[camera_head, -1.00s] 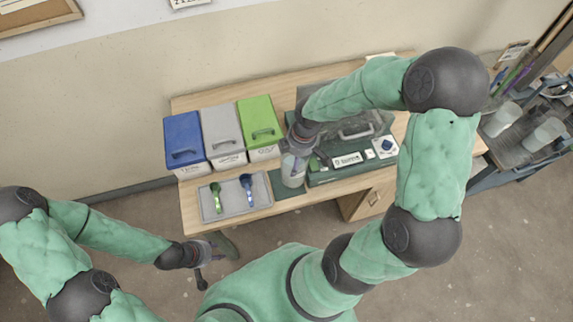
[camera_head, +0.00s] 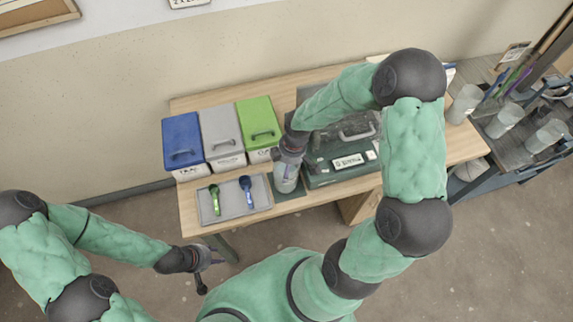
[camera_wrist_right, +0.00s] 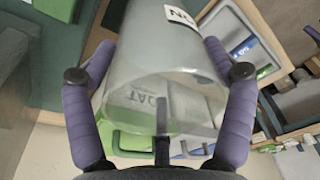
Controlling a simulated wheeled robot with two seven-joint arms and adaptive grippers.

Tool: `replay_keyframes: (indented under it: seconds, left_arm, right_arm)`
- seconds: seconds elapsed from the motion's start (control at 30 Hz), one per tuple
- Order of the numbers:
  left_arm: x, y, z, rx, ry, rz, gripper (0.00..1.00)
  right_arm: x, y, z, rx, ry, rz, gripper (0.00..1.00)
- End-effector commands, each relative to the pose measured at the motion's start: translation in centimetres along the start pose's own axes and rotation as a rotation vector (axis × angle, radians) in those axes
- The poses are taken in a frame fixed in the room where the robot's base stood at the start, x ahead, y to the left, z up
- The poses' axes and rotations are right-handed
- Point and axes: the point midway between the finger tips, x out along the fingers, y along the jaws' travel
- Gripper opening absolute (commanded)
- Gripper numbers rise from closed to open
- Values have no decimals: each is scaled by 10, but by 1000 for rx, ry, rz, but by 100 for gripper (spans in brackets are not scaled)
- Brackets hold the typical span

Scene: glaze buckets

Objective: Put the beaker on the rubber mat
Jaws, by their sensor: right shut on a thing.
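The clear, greyish beaker (camera_head: 285,184) is held in my right gripper (camera_head: 290,158) at the front of the table, right of the grey tray. In the right wrist view the beaker (camera_wrist_right: 165,65) sits between the two purple fingers of the gripper (camera_wrist_right: 158,75), with a white label near its top. The dark green rubber mat (camera_head: 289,196) shows below the beaker and is mostly hidden by it. I cannot tell whether the beaker's base touches the mat. My left gripper (camera_head: 207,258) hangs in front of the table's left side, away from the beaker; its jaw opening is unclear.
A blue bin (camera_head: 183,140), grey bin (camera_head: 221,132) and green bin (camera_head: 258,120) stand at the back left. A grey tray (camera_head: 230,212) holds a green and a blue scoop. A dark green case (camera_head: 320,182) stands close right of the mat. Several containers stand on a cart at right.

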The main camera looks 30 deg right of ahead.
Motion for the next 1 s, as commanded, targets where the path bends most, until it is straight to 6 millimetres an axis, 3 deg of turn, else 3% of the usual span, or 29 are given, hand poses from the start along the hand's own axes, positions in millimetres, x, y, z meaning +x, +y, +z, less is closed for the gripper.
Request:
replay_keyframes:
  seconds: [0.03, 0.07, 0.1, 0.57, 0.73, 1.0]
  left_arm:
    - [1, 0, 0, 0, 0, 0, 40]
    - [1, 0, 0, 0, 0, 0, 40]
    - [1, 0, 0, 0, 0, 0, 40]
    - [-1, 0, 0, 0, 0, 0, 40]
    - [-8, 3, 0, 0, 0, 0, 40]
    - [-19, 7, 1, 0, 0, 0, 40]
  right_arm:
    - [1, 1, 0, 0, 1, 2, 25]
    - [1, 0, 0, 0, 0, 0, 89]
    - [1, 0, 0, 0, 0, 0, 100]
    - [-3, 0, 0, 0, 0, 1, 100]
    - [-26, 1, -1, 0, 1, 3, 100]
    - [-81, 1, 0, 0, 1, 4, 100]
